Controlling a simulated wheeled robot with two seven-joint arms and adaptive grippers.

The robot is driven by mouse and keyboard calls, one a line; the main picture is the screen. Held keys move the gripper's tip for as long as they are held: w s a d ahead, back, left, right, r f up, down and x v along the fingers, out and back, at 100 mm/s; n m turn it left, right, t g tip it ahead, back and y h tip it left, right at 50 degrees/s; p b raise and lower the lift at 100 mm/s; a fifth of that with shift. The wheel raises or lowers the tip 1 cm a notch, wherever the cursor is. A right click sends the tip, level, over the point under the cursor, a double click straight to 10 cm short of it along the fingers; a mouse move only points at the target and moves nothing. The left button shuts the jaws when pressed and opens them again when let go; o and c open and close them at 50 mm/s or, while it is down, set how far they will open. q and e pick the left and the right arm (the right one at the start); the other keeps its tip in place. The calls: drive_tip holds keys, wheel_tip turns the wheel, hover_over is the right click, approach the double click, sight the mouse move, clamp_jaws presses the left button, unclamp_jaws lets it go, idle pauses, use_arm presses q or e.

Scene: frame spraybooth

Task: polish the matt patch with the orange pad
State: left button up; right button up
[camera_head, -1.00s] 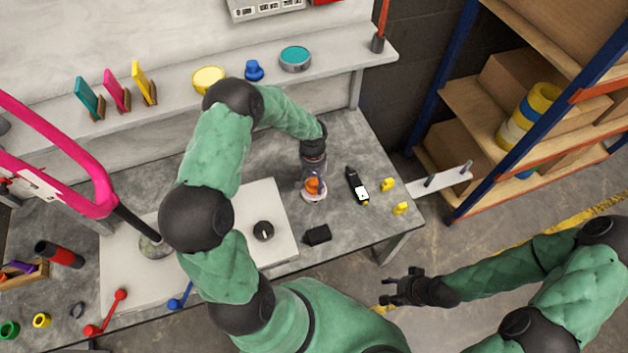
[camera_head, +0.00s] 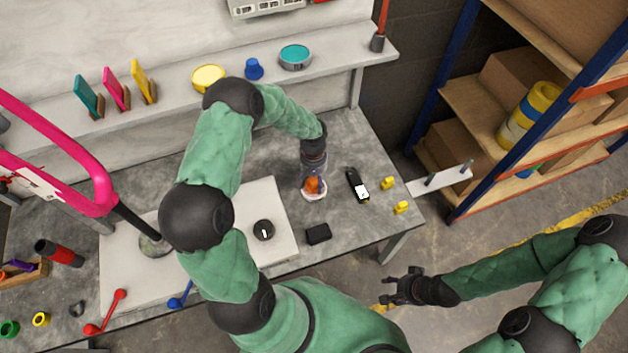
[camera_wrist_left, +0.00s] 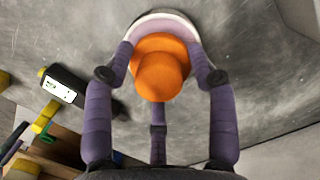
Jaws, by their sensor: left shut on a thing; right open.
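The orange pad (camera_head: 313,186) has an orange knob on a pale round base and sits on the grey bench, right of the pale board. My left gripper (camera_head: 314,178) points down over it, its fingers shut around the knob. In the left wrist view the orange knob (camera_wrist_left: 160,68) is between the purple fingers, and the pale base shows behind it. My right gripper (camera_head: 405,287) is open and empty, off the bench's front right. A pink frame (camera_head: 75,165) is at the left; I cannot make out a matt patch on it.
A black tool with a white label (camera_head: 358,186) and yellow pieces (camera_head: 388,183) lie right of the pad. A black block (camera_head: 318,233) lies in front. A black knob (camera_head: 264,230) is on the pale board (camera_head: 275,200). Tins stand on the shelf (camera_head: 335,48) behind.

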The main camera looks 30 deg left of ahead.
sight(314, 181)
use_arm(q)
drive_tip(key=shift+f, duration=0.4)
idle(1.2)
drive_tip(key=shift+r, duration=0.1)
drive_tip(key=shift+r+p, duration=2.15)
drive_tip(key=shift+r, duration=1.35)
